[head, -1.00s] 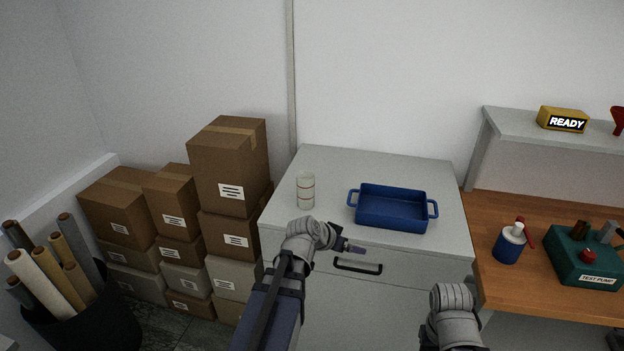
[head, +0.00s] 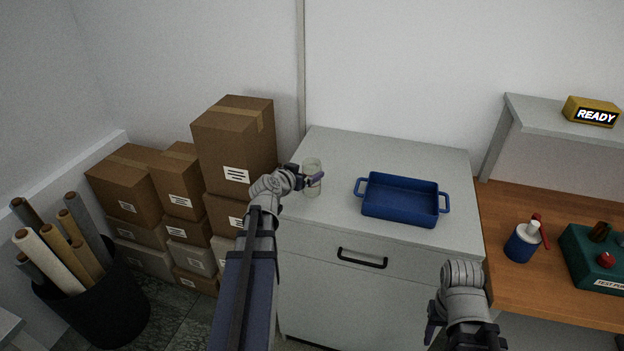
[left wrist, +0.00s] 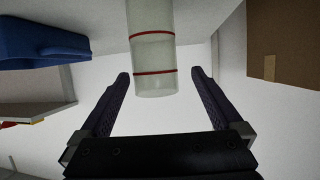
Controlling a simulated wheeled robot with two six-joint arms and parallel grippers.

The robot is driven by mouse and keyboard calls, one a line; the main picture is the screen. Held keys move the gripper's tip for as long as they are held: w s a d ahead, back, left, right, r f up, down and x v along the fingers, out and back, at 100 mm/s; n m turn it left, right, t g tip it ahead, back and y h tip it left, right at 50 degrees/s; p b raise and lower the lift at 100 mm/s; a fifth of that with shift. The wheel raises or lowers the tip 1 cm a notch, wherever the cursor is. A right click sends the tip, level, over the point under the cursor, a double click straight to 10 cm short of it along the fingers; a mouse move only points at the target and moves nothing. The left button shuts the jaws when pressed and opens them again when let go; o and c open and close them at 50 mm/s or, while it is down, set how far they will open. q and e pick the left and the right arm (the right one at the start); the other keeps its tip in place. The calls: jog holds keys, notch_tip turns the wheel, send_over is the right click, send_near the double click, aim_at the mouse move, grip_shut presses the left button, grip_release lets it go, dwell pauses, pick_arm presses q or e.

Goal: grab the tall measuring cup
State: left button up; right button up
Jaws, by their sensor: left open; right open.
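The tall measuring cup (head: 312,187) is a pale, clear cylinder with red bands. It stands at the left end of the grey cabinet top. It also shows in the left wrist view (left wrist: 153,52), with two red rings. My left gripper (head: 317,178) is at the cup in the head view and partly covers it. In the left wrist view its fingers (left wrist: 160,78) are open, one on each side of the cup's end, with a gap on both sides. My right gripper (head: 452,338) is low in the head view, in front of the cabinet and away from the cup.
A blue tray (head: 385,214) with two handles sits right of the cup on the cabinet (head: 460,228). Stacked cardboard boxes (head: 236,150) stand close on the left. A wooden bench (head: 490,205) with a pump (head: 590,262) is at the right.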

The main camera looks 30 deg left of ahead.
pick_arm(q)
jog(key=shift+d+b+x, duration=0.15)
jog(key=shift+b+x, duration=0.3)
jog(key=shift+x, duration=1.2)
jog(key=shift+d+b+x, duration=0.1)
jog(key=shift+b+x, duration=0.3)
jog(key=shift+x, duration=1.2)
jog(key=shift+r, duration=0.2)
jog(key=c, duration=1.3)
